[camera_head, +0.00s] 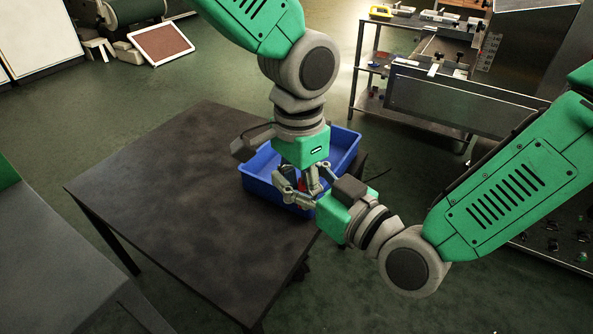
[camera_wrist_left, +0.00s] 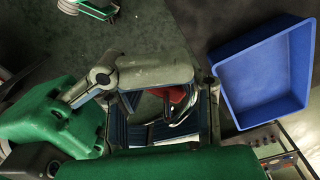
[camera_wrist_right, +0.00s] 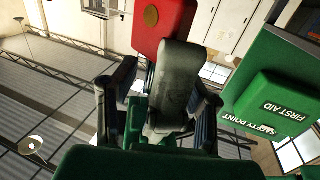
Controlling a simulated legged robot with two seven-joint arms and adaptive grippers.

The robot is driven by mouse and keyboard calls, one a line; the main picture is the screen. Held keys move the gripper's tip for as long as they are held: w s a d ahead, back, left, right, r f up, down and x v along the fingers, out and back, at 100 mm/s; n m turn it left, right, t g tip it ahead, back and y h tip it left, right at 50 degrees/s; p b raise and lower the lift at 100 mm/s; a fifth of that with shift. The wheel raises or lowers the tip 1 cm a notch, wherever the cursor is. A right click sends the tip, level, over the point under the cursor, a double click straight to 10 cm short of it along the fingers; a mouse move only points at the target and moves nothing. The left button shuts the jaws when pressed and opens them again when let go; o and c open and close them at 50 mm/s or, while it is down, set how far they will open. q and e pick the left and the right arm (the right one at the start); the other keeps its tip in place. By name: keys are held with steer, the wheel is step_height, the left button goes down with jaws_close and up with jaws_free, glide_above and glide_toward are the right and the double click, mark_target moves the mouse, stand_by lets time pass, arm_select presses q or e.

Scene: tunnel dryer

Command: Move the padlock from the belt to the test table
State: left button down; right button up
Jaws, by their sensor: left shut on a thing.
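The padlock is a red block with a round brass spot, seen best in the right wrist view (camera_wrist_right: 165,25). My left gripper (camera_head: 303,186) is shut on it and points down. The padlock's red body and a curved metal part show between the fingers in the left wrist view (camera_wrist_left: 178,95). My right gripper (camera_head: 296,192) reaches in from the right, close to the left gripper. In the right wrist view its fingers (camera_wrist_right: 160,110) stand apart, with a grey finger-like part between them, in front of the padlock. In the head view the grippers hide most of the padlock.
A dark table (camera_head: 180,190) lies below, mostly bare. A blue tray (camera_head: 345,152) sits at its right end, behind the grippers. A metal shelf rack (camera_head: 365,85) stands at the back right. A grey surface (camera_head: 50,265) is at the bottom left.

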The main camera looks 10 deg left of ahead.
arm_select(q)
steer(key=shift+d, duration=0.1)
arm_select(e)
steer(key=v, duration=1.2)
step_height(320, 180, down, 4)
steer(key=d+m+t+h, duration=0.2)
steer(key=m+t+h, duration=0.2)
steer(key=t+h, duration=0.1)
arm_select(q)
steer(key=w+d+f+m, duration=0.4)
steer(key=d+f, duration=0.1)
steer(key=shift+w+f+m, duration=0.15)
steer(key=shift+f+m, duration=0.05)
steer(key=shift+m, duration=0.1)
arm_select(e)
steer(key=x, duration=1.2)
steer(key=shift+w+f, duration=0.2)
jaws_close()
arm_select(q)
steer(key=c, duration=1.1)
jaws_free()
